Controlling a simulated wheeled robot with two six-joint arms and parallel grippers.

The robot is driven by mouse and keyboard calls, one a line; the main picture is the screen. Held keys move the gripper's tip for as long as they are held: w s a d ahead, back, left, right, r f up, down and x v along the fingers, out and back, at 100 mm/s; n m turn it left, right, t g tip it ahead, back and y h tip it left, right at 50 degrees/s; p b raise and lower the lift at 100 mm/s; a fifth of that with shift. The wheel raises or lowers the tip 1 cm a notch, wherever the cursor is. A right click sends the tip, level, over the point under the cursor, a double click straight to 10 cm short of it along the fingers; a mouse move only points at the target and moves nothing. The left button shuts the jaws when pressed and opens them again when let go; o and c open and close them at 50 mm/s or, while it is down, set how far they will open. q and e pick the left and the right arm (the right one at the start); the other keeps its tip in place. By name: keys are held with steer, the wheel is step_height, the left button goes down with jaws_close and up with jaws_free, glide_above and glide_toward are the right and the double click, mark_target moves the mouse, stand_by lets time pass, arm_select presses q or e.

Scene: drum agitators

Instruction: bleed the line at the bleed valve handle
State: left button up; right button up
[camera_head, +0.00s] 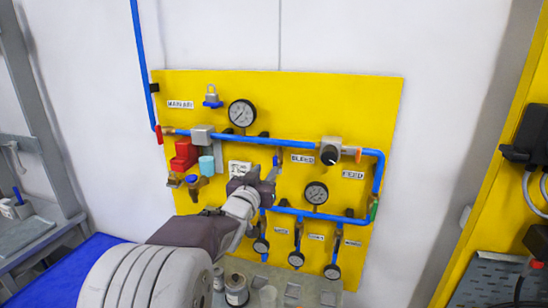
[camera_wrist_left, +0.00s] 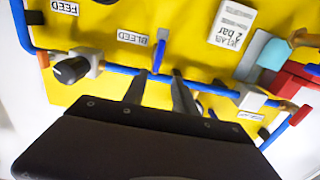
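The bleed valve handle (camera_head: 276,160) is a small blue lever left of the BLEED label on the yellow panel. In the left wrist view, where the panel appears upside down, the blue handle (camera_wrist_left: 158,56) stands in line with the gap between my left gripper's fingers (camera_wrist_left: 159,78). The fingers are apart, with nothing seen clamped between them. In the head view my left gripper (camera_head: 264,175) is at the panel just below the handle and hides part of the pipework there. Whether the fingers touch the handle cannot be told. My right gripper is not in view.
The yellow panel (camera_head: 215,85) carries blue pipes, several gauges, a black regulator knob (camera_head: 331,155), a red block (camera_head: 184,154) and a padlock (camera_head: 212,97). Cans (camera_head: 236,290) stand on a surface below. Another yellow-edged station is at right.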

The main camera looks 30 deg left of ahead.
mark_target(274, 162)
arm_select(q)
steer(key=w, duration=0.1)
steer(key=w+p, duration=0.1)
steer(key=w, duration=0.2)
steer(key=shift+d+r+p, duration=0.2)
steer(key=shift+r+p, duration=0.05)
steer(key=shift+p, duration=0.1)
steer(key=p+x, duration=0.1)
steer(key=x, duration=0.1)
steer(key=p+x, duration=0.1)
steer(key=x, duration=0.1)
steer(key=shift+a+f, duration=0.15)
steer(key=shift+a, duration=0.25)
steer(key=shift+w+a+f, duration=0.1)
steer(key=shift+w+a, duration=0.05)
steer(key=shift+w, duration=0.1)
steer(key=shift+d, duration=0.3)
steer(key=c, duration=0.5)
steer(key=shift+a, duration=0.15)
jaws_close()
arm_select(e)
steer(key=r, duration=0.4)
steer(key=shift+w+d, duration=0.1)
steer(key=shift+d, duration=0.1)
